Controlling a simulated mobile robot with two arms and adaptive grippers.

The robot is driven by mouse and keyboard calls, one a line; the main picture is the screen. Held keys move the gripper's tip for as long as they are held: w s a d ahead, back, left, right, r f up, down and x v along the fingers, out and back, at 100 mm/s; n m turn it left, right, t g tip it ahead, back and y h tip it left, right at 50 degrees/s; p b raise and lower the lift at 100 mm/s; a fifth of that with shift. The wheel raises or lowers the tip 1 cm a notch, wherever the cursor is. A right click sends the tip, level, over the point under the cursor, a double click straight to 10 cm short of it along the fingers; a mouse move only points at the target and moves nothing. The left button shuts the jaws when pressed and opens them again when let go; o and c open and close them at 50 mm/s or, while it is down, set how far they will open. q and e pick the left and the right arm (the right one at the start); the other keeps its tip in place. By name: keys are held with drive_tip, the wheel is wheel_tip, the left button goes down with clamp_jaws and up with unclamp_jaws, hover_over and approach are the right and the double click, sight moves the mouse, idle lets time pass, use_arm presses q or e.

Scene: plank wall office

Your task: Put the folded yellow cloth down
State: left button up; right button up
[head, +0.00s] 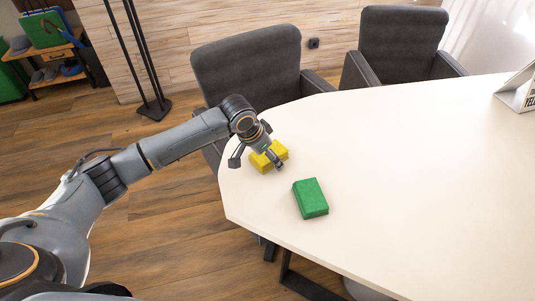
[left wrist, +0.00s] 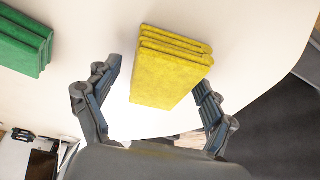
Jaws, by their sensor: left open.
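The folded yellow cloth (head: 269,156) lies on the pale table (head: 400,150) near its left end. In the left wrist view the yellow cloth (left wrist: 170,70) shows its stacked folds. My left gripper (head: 257,160) is over the cloth with its fingers spread. In the left wrist view my left gripper (left wrist: 158,76) is open, one finger on each side of the cloth. A gap shows on the left side; the right finger is close to the cloth, and I cannot tell if it touches. My right gripper is not in view.
A folded green cloth (head: 310,198) lies on the table, to the right of and nearer than the yellow one. Grey chairs (head: 248,66) (head: 400,45) stand along the far side. A sign (head: 518,88) is at the right edge. The table's middle is clear.

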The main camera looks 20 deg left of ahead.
use_arm(q)
drive_tip(key=v, duration=1.2)
drive_tip(key=shift+p, duration=0.4)
drive_tip(key=shift+w+r, duration=0.1)
